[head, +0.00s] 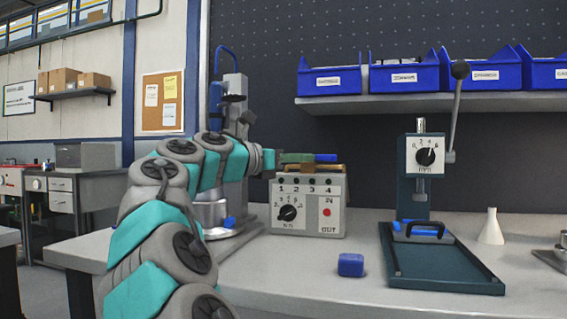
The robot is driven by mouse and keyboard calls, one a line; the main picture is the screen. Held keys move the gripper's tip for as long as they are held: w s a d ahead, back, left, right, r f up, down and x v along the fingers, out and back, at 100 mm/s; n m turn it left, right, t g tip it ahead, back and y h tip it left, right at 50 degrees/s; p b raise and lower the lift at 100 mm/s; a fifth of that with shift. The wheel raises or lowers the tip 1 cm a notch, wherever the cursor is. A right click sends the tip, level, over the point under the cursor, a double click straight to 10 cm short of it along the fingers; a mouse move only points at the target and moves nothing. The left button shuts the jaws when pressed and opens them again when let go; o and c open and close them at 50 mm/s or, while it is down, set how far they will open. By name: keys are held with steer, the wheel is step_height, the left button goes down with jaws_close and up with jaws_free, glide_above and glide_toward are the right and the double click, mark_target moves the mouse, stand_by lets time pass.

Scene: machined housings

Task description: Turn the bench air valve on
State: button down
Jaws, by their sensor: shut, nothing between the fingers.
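My gripper (269,159) is at the end of my teal and grey arm, close to the upper left of a grey control box (308,222). It is small in view; its fingers look shut and empty. The box has a black dial, a red button and the numbers 1 to 4. A green piece (297,157) and a blue piece (325,158) lie in line above the box, over a brown piece. I cannot tell whether my gripper touches them. I cannot pick out the bench air valve for certain; my arm hides part of the bench.
A dark press (445,265) with a dial and a lever stands at the right. A blue block (351,265) lies on the bench, and a white funnel (491,227) stands farther right. Blue bins (404,78) sit on a shelf above. The front middle of the bench is clear.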

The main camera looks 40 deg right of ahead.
mark_target(324, 157)
steer(key=shift+s+d, duration=0.15)
steer(key=shift+d, duration=1.6)
